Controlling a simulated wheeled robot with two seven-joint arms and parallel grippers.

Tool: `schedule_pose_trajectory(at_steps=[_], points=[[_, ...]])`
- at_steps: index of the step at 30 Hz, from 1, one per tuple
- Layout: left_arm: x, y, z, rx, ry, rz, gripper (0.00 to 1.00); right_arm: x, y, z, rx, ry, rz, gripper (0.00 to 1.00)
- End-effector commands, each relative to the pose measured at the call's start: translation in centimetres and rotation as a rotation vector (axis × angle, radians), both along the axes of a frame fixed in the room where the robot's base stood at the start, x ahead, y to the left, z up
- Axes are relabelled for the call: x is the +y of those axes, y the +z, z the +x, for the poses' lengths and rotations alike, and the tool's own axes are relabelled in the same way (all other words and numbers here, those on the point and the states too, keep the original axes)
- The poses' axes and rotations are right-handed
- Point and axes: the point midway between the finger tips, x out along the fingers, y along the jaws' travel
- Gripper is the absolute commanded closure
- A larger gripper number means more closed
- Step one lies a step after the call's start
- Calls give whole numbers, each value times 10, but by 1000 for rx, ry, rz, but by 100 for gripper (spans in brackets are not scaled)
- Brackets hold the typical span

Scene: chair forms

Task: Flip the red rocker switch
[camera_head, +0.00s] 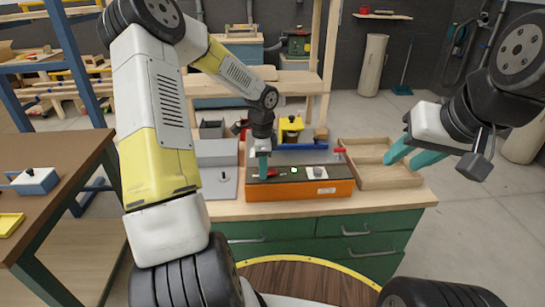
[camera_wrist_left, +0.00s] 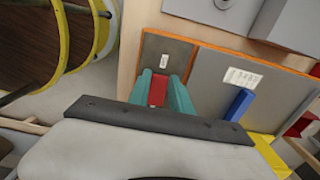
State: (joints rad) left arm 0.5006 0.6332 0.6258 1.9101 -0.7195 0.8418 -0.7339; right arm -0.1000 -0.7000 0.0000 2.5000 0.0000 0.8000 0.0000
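The orange-sided box (camera_head: 300,191) stands on the workbench, with a dark control panel on top. My left gripper (camera_head: 263,166) points down at the left part of this panel. A small red part, apparently the red rocker switch (camera_head: 272,173), shows just right of its fingertips. In the left wrist view, the teal fingers (camera_wrist_left: 162,88) lie on either side of the red switch (camera_wrist_left: 157,92). Red fills the gap between them; I cannot tell whether they press on it. My right gripper (camera_head: 412,156) is open and empty, above the wooden tray at the right.
The wooden tray (camera_head: 385,177) stands right of the box. A grey box (camera_head: 215,152) stands to its left. A yellow part (camera_head: 290,126) and a blue rail (camera_head: 300,146) are behind the panel. A red-ended part (camera_head: 339,150) sticks out at the rail's right end.

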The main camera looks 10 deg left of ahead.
Motion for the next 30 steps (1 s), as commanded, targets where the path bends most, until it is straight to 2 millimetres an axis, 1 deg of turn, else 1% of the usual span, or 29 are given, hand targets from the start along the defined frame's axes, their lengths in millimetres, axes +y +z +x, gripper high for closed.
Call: schedule_pose_trajectory(at_steps=[8,22,30], points=[[-1,0,1,5,-2,18,100,0,0,0,0,0,0,64],[-10,4,3,84,-4,292,100,0,0,0,0,0,0,64],[-10,6,3,100,2,352,100,0,0,0,0,0,0,64]])
